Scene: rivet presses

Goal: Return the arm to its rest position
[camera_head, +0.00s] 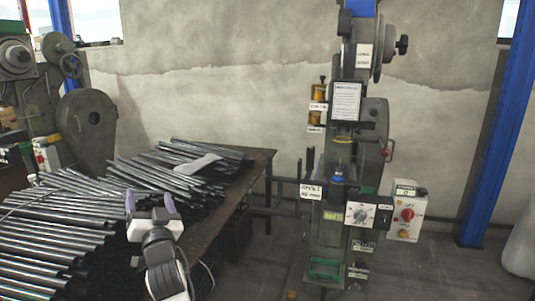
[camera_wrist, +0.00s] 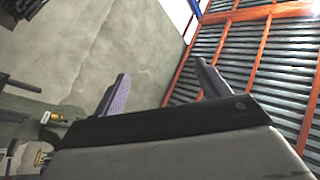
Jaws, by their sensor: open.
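My gripper (camera_head: 150,205) is at the lower left of the head view, in front of the table with metal rods. Its two fingers stand apart with nothing between them. In the wrist view the two purple-grey fingers of my gripper (camera_wrist: 160,90) are spread and empty, with the plastered wall and an orange-framed shutter behind them. My arm (camera_head: 165,265) reaches up from the bottom edge of the head view.
A dark table (camera_head: 252,165) at left bears many metal rods (camera_head: 60,235). A rivet press (camera_head: 345,150) stands at centre right, with a control box (camera_head: 406,212) beside it. Another machine (camera_head: 88,125) stands at far left. Floor (camera_head: 450,275) at lower right is clear.

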